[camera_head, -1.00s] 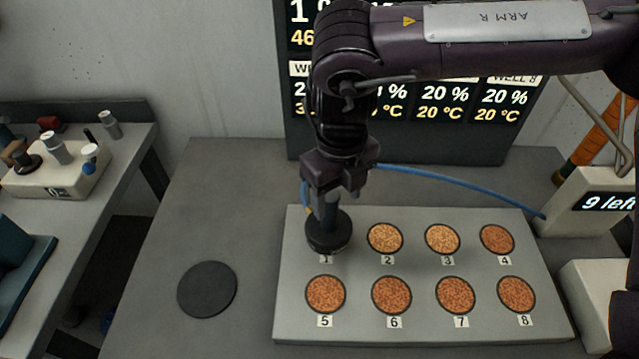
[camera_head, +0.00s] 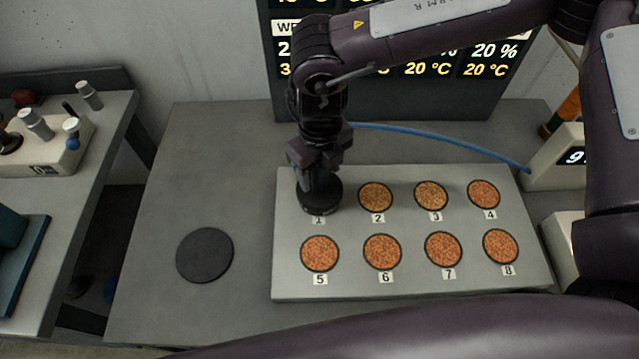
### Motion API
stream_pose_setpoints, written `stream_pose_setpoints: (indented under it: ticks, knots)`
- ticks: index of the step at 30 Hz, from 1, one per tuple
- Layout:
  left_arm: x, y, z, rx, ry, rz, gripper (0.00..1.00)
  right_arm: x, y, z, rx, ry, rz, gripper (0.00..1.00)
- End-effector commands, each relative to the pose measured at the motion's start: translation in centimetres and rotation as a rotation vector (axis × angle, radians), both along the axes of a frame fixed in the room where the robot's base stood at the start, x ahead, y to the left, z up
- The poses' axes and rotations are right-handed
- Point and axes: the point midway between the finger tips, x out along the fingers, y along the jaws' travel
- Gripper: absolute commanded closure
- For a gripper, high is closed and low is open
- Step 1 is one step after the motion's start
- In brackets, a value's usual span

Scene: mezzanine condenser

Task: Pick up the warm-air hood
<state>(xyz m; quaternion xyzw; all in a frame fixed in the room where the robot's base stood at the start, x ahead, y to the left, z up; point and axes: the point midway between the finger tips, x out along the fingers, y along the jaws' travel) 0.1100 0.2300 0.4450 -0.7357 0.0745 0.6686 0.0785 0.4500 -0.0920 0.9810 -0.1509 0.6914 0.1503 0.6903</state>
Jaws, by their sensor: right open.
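The warm-air hood (camera_head: 321,197) is a dark round cap with an upright stem. It sits over well 1 at the back left of the grey well plate (camera_head: 410,286), and a blue hose (camera_head: 440,138) runs towards it from the right. My right gripper (camera_head: 318,178) points down from above, its open fingers low at the hood's stem. The fingers and wrist hide most of the stem, and I cannot tell whether they touch it. My left gripper is not in view.
Wells 2 to 8 are uncovered, filled with orange-brown grains. A dark round pad (camera_head: 205,255) lies bare on the bench (camera_head: 225,150) left of the plate. A display board (camera_head: 400,100) stands behind. A pale counter box (camera_head: 556,160) stands at right. A side table (camera_head: 60,215) is at left.

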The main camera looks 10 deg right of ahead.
Motion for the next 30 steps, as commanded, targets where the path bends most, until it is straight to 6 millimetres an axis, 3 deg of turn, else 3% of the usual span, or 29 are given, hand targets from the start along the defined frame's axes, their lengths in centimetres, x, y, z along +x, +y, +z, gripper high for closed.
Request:
stream_pose_setpoints:
  ticks: [4, 17, 30]
  knots:
    - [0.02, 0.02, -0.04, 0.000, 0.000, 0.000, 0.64, 0.01, 0.02, 0.01, 0.000, -0.001, 0.000, 0.46]
    - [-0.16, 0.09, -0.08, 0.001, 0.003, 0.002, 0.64, 0.02, 0.03, 0.06, 0.000, -0.001, 0.001, 1.00]
    - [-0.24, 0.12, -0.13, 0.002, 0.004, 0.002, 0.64, 0.10, 0.08, 0.36, 0.003, -0.003, 0.001, 1.00]
